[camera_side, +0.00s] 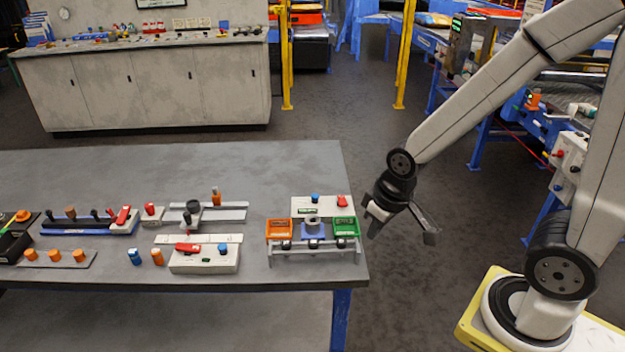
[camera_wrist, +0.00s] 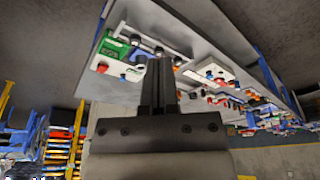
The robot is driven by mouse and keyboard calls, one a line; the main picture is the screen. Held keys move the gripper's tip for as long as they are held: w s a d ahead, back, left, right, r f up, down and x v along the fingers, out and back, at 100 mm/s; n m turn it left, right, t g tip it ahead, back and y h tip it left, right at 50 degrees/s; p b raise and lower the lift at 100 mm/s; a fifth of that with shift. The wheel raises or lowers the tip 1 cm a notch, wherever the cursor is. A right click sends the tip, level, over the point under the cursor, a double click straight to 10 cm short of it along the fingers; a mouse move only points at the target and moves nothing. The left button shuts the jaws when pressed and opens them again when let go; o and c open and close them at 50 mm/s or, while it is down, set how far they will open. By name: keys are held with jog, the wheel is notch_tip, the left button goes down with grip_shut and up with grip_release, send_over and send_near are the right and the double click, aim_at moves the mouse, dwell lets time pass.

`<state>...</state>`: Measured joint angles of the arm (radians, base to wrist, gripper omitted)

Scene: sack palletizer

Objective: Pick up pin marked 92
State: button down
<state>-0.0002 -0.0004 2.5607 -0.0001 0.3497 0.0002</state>
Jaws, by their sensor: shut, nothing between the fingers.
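No marking 92 is readable in either view, so I cannot tell which pin carries it. Candidates in the side view are a loose blue pin (camera_side: 135,257) and an orange pin (camera_side: 157,256) standing on the table, and several orange pins in a grey strip (camera_side: 54,262) at the left. Dark pins stand in a blue rack (camera_side: 88,228) behind them. My gripper (camera_side: 374,226) is in the air off the table's right edge, away from all the pins. In the wrist view its fingers (camera_wrist: 158,78) are together and empty.
The grey table (camera_side: 270,180) also holds a station with an orange tray (camera_side: 280,229) and a green tray (camera_side: 345,227), nearest my gripper. A white box with a red switch (camera_side: 188,248) stands mid-table. The table's back right is clear.

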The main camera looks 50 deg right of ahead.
jog(key=shift+c, duration=1.3)
grip_release()
jog(key=m+g, duration=0.2)
jog(key=m, duration=1.8)
send_near(343, 241)
jog(key=shift+a+f, duration=0.25)
jog(key=shift+a, duration=0.05)
jog(key=shift+w+d+f+m+g, duration=0.3)
jog(key=shift+f+m, duration=0.1)
jog(key=shift+m, duration=0.5)
jog(key=shift+f, duration=1.3)
